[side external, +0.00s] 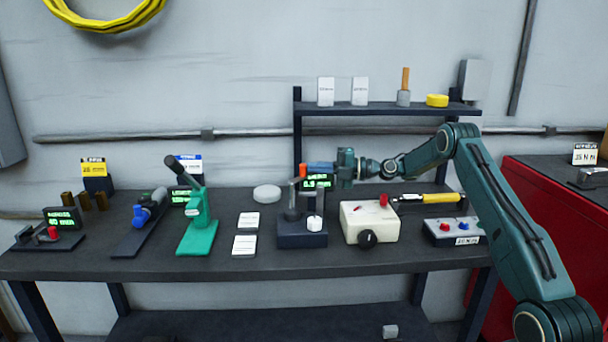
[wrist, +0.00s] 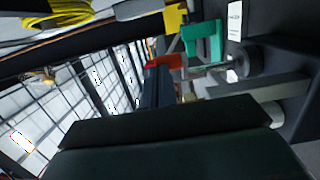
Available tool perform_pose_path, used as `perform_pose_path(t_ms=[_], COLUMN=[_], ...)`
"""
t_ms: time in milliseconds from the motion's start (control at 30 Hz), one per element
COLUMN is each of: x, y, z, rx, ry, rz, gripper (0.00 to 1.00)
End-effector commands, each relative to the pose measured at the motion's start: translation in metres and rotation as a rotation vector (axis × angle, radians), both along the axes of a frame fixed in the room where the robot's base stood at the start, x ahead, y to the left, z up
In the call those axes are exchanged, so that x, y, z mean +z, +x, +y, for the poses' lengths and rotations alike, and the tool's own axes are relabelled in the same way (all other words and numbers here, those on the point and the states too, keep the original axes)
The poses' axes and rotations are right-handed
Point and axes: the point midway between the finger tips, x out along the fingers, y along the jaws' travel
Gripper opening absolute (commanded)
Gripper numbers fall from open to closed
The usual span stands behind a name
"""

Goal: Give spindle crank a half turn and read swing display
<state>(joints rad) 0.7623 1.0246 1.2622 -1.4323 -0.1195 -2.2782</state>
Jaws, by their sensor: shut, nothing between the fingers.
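The spindle crank stands on a dark block base (side external: 302,240) at mid-bench in the side external view. Its grey arm (side external: 292,197) rises from a round hub to an orange-red handle (side external: 303,171). The wrist view shows the red handle (wrist: 166,62), a metal rod and the dark round hub (wrist: 248,58). A small display (side external: 318,183) with green characters sits behind the base; its reading is too small to make out. My gripper (side external: 308,168) is shut and empty, its blue fingers level and pointing left at the handle. I cannot tell whether they touch it.
A cream box (side external: 370,222) with a black knob stands just right of the crank. A green lever press (side external: 197,232) and white cards (side external: 246,233) are to the left. A shelf (side external: 385,108) is behind. A yellow-handled tool (side external: 440,198) lies to the right.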

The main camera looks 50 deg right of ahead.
Motion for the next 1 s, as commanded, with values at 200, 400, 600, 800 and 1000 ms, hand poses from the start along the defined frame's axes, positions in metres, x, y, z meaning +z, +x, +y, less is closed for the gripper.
perform_pose_path(t_ms=[200, 400, 600, 800, 1000], x=[0.026, 0.06, 0.095, 0.129, 0.162], y=[0.0, 0.0, 0.0, 0.0, 0.0], z=[0.0, 0.0, 0.0, 0.0, 0.0], rx=[0.0, 0.0, 0.0, -0.001, -0.001], ry=[-0.003, -0.003, -0.004, -0.004, -0.003], rz=[-0.004, -0.004, -0.004, -0.003, -0.002], gripper=[0.0, 0.0, 0.0, 0.0, 0.0])
